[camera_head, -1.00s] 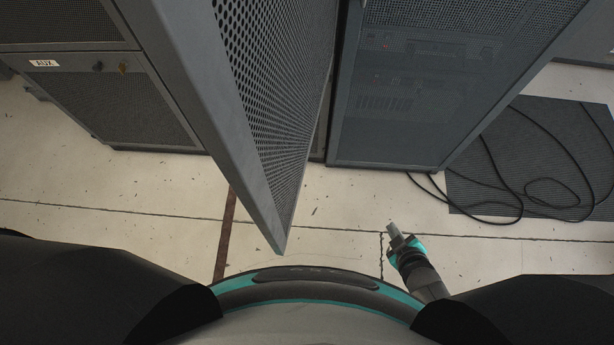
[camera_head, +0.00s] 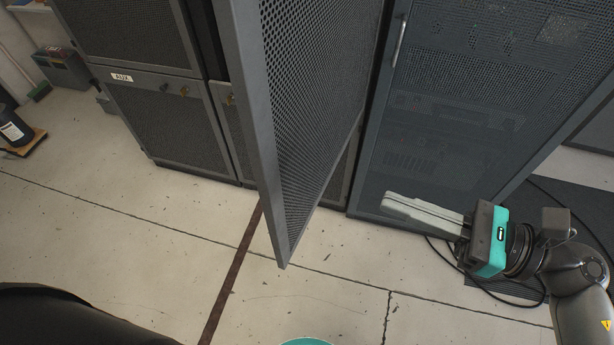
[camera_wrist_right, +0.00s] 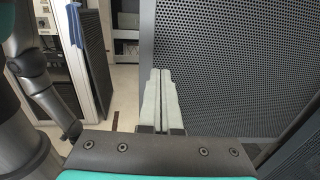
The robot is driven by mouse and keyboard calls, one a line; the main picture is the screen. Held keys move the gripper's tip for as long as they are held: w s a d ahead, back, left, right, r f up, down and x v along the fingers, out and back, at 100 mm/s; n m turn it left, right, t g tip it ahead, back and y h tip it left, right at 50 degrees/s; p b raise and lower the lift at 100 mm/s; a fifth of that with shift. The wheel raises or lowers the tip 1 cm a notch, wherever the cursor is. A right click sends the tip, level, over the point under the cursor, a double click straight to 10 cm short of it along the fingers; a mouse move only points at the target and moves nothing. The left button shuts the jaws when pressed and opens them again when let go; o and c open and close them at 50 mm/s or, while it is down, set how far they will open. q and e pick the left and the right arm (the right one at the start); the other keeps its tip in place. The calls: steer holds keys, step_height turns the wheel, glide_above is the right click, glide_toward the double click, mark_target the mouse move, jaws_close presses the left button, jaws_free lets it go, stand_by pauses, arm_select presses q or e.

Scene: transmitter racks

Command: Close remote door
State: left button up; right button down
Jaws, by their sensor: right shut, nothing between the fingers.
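The remote door, a grey perforated panel (camera_head: 310,110), stands swung open in the head view, its free edge toward me. It also shows as a large perforated sheet in the right wrist view (camera_wrist_right: 225,65). My right gripper (camera_head: 388,202) is shut and empty. It is to the right of the door in the head view, in front of the closed mesh rack, pointing left toward the door. Its two fingers lie together in the right wrist view (camera_wrist_right: 160,75), overlapping the door's lower left edge; contact cannot be told. My left gripper is not in view.
A closed mesh rack door (camera_head: 450,130) with a handle is right of the open door. The AUX cabinet (camera_head: 180,125) stands left. Black cables (camera_head: 500,295) lie on a dark mat at right. The floor (camera_head: 120,240) in front is mostly clear.

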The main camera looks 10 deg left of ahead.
mark_target(284, 163)
steer(key=a+p, duration=0.1)
steer(key=a, duration=0.3)
steer(key=w+a+p, duration=0.1)
steer(key=a, duration=0.3)
steer(key=w+a+p, duration=0.1)
steer(key=a, duration=0.3)
steer(key=shift+w+a+r, duration=0.15)
steer(key=shift+w, duration=0.05)
steer(key=shift+w+a, duration=0.15)
steer(key=shift+a, duration=0.6)
